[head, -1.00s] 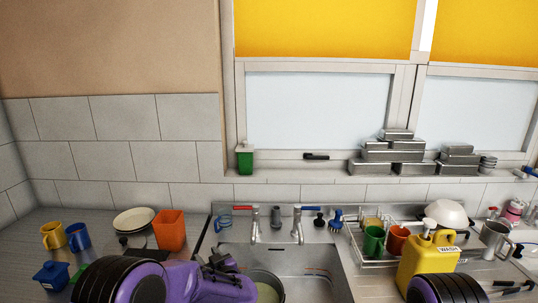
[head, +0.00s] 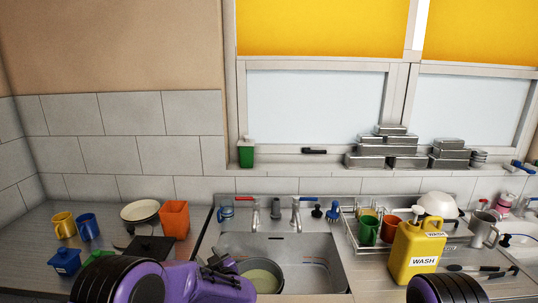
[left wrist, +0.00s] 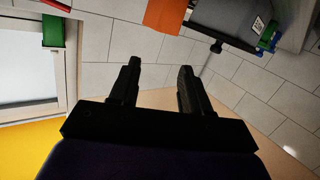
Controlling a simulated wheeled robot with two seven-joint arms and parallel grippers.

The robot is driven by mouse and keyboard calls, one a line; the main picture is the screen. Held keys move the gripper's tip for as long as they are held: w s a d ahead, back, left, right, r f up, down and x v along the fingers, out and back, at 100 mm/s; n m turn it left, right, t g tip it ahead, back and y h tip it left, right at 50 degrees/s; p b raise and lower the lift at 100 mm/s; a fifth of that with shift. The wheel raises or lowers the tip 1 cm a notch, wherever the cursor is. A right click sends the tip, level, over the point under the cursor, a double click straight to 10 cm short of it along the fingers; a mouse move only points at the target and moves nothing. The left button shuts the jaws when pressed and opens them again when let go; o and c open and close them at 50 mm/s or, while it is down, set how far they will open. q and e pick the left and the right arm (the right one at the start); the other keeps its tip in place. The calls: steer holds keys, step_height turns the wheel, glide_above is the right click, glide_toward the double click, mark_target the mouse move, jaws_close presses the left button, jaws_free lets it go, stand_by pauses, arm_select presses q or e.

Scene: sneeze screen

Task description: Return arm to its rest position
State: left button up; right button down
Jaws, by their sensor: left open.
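My left arm, purple and black, comes in at the bottom of the head view.
Right of the sink: a yellow WASH bottle (head: 417,252) and a dish rack (head: 352,236). Metal pans (head: 390,148) stack on the sill. Wall tiles are close behind.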

arm_select(q)
steer(key=s+a+f+m+g+h+b, duration=0.1)
steer(key=s+a+f+h+b, duration=0.1)
steer(key=s+f, duration=0.7)
steer(key=s+a+f+m+g+h+b, duration=0.1)
steer(key=s+a+f+h+b, duration=0.15)
steer(key=s+f, duration=0.7)
steer(key=s+a+f+g+b, duration=0.2)
steer(key=s+f, duration=0.4)
steer(key=s, duration=0.3)
steer(key=s+a+f+g+h+b, duration=0.1)
steer(key=s+a+f+g+b, duration=0.2)
steer(key=s, duration=0.7)
steer(key=s+a+f+g+b, duration=0.2)
steer(key=s+f+b, duration=0.3)
steer(key=s+f, duration=0.4)
steer(key=shift+s+a+f+g, duration=0.15)
steer(key=shift+s+f+g, duration=0.3)
steer(key=shift+s, duration=0.2)
steer(key=shift+r, duration=0.1)
